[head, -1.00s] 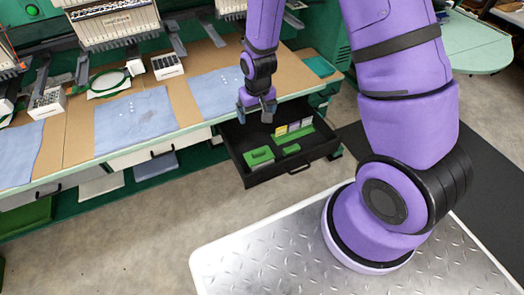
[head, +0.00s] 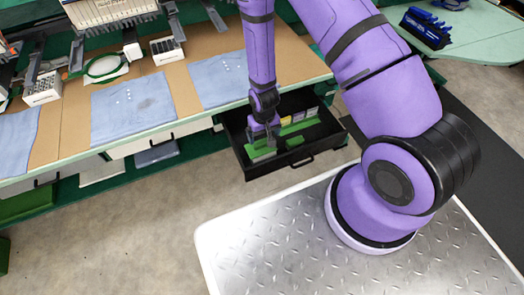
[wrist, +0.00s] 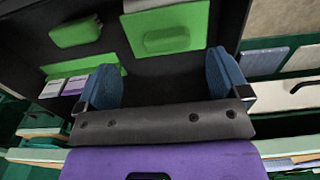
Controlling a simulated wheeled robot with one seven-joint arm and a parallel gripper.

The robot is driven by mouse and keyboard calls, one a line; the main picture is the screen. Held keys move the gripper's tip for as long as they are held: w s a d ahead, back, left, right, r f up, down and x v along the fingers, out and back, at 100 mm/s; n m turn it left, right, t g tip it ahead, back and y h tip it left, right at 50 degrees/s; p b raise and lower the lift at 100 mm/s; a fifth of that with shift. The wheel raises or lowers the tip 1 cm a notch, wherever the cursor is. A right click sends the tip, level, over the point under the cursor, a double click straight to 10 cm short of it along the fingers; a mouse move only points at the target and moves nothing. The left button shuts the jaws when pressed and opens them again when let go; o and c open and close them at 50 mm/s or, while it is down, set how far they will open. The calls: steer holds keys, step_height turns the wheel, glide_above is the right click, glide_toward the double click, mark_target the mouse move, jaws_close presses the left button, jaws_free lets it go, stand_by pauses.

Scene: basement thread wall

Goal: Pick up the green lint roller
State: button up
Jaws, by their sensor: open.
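My gripper (head: 263,137) reaches down into the open black drawer (head: 285,166) with its fingers apart and nothing between them. In the wrist view my blue fingers (wrist: 160,82) show at left and right with dark drawer floor between them. A green block with a raised rounded part (wrist: 167,40) lies just beyond the fingertips, apart from them; it also shows below my gripper in the head view (head: 260,155). A smaller rounded green piece (wrist: 75,31) lies to its left, and also shows in the head view (head: 295,142). I cannot tell for certain which is the lint roller.
A green strip (wrist: 100,66) and small packets (wrist: 62,87) lie in the drawer too. The drawer walls stand close around my gripper. The floor in front is clear.

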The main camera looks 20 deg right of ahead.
mark_target(262, 144)
steer(key=shift+a+f, duration=0.2)
steer(key=shift+f, duration=1.3)
steer(key=shift+a+f, duration=0.2)
steer(key=shift+f, duration=1.25)
steer(key=c, duration=1)
